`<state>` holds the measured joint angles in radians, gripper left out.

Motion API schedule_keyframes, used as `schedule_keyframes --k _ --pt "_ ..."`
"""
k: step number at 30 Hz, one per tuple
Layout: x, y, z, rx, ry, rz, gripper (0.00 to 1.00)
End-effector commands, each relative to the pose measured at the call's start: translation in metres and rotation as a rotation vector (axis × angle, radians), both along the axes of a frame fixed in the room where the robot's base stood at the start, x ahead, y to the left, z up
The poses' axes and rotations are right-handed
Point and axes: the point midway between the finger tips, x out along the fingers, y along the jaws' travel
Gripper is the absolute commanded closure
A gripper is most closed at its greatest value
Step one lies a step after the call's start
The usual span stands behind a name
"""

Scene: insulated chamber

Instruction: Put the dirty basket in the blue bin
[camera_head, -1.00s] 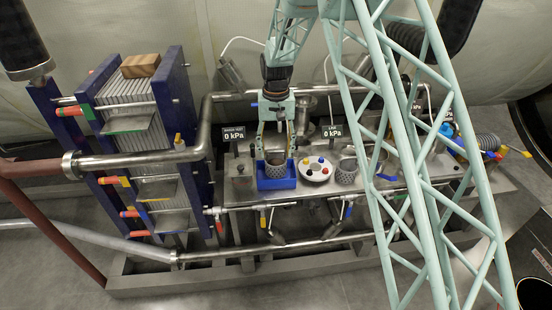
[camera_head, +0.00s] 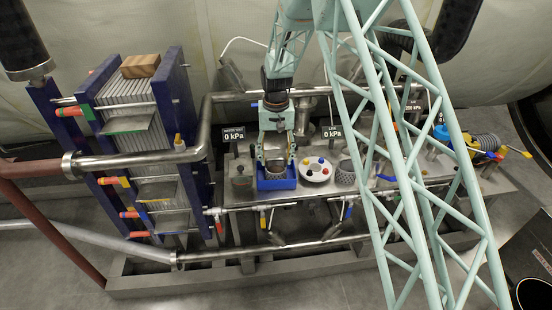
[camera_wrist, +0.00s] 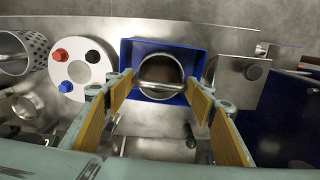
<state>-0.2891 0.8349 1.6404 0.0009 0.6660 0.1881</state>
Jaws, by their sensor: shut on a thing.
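The blue bin (camera_head: 277,184) is a small open box on the metal bench in the head view. It also shows at the top middle of the wrist view (camera_wrist: 129,52). The dirty basket (camera_head: 276,172), a round metal cup with a brownish inside, sits low within the bin walls. In the wrist view the basket (camera_wrist: 160,90) shows its rim and a curved metal band. My gripper (camera_head: 276,160) points down and is shut on the basket, one finger on each side. Whether the basket touches the bin floor is hidden.
A white disc (camera_head: 317,168) with coloured knobs stands right of the bin, and another perforated basket (camera_head: 346,172) beyond it. A metal box (camera_head: 241,178) stands close on the left. A steel pipe (camera_head: 290,203) runs along the bench front.

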Motion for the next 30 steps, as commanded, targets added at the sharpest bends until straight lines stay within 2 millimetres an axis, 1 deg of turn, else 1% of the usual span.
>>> schedule_keyframes --k 9,10,14,25,30 --pt "0.0001 0.0001 -0.003 0.0 0.0 0.0 0.71" --pt "0.0 0.0 -0.0027 0.0 0.0 0.0 0.48" --pt "0.0 0.0 -0.0024 0.0 0.0 0.0 0.37" --pt "0.0 0.0 -0.0014 0.0 0.0 0.0 0.37" --pt "0.0003 0.0001 0.0049 0.0 -0.001 0.0 0.37"
